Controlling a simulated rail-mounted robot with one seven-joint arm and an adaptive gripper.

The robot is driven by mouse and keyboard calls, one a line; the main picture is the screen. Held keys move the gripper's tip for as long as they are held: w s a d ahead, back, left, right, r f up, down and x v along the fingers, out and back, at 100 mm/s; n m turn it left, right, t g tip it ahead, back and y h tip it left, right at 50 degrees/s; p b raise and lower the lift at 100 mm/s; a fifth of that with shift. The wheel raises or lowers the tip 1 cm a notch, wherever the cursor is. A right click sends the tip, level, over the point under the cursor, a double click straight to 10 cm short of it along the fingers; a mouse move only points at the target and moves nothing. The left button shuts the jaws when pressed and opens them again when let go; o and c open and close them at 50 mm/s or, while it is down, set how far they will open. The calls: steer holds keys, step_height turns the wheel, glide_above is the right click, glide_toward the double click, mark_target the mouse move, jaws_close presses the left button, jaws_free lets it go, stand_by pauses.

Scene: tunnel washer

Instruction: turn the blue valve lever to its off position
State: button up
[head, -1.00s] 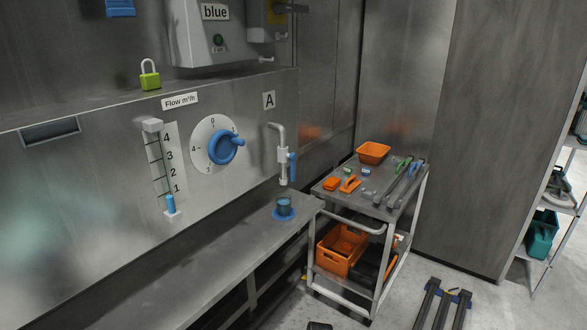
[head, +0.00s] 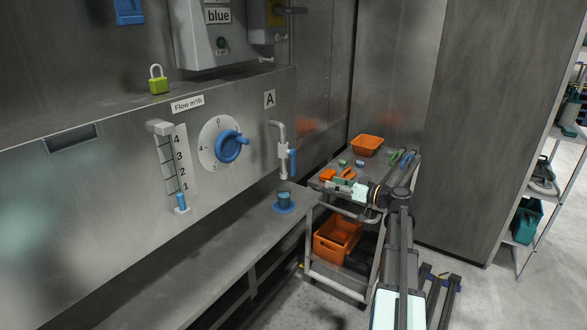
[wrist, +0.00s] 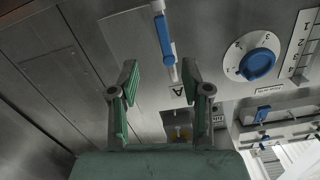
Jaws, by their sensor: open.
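A blue valve lever (head: 292,162) stands roughly upright beside a white tap pipe (head: 282,138) under the label A on the steel wall. It also shows in the wrist view (wrist: 165,40), beyond my fingertips and near the gap between them. My gripper (head: 337,184) is in front of the cart, right of the lever and apart from it. In the wrist view my gripper (wrist: 159,72) is open and empty, with green pads. Left of the tap is a blue rotary knob (head: 230,147) on a numbered white dial (head: 208,150). Its handle points right.
A blue cup (head: 284,197) stands below the tap on the steel ledge (head: 190,255). A cart with an orange tray (head: 367,145) and several tools is behind my gripper. A flow gauge (head: 170,165) and a green padlock (head: 158,82) are at the left.

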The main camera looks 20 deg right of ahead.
steer(key=r+n, duration=0.1)
steer(key=n, duration=0.1)
steer(key=p, duration=0.7)
glide_toward(294, 167)
steer(key=x, duration=0.9)
steer(key=shift+w+d, duration=0.15)
steer(key=shift+w, duration=0.05)
steer(key=shift+w+a+f, duration=0.15)
steer(key=shift+w+a, duration=0.3)
steer(key=shift+w, duration=0.15)
jaws_close()
